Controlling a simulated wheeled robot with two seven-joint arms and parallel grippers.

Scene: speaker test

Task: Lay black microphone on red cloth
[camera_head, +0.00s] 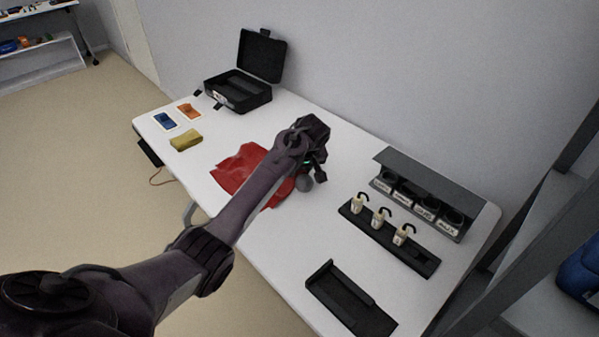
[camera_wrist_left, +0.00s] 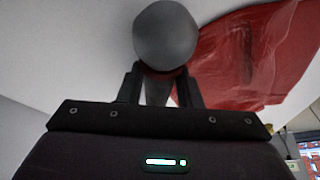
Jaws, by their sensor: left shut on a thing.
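The red cloth (camera_head: 238,167) lies spread and creased on the white table, partly hidden behind my left arm in the head view. It also shows in the left wrist view (camera_wrist_left: 250,55), at the upper right. My left gripper (camera_head: 313,175) is shut on the microphone, close to the cloth's right edge. The microphone's round grey head (camera_head: 304,183) shows below the gripper. In the left wrist view the microphone (camera_wrist_left: 166,36) points away between the fingers, its head beside and partly overlapping the cloth. I cannot tell whether it touches the table. My right gripper is not in view.
An open black case (camera_head: 240,92) stands at the back left of the white table (camera_head: 225,130).

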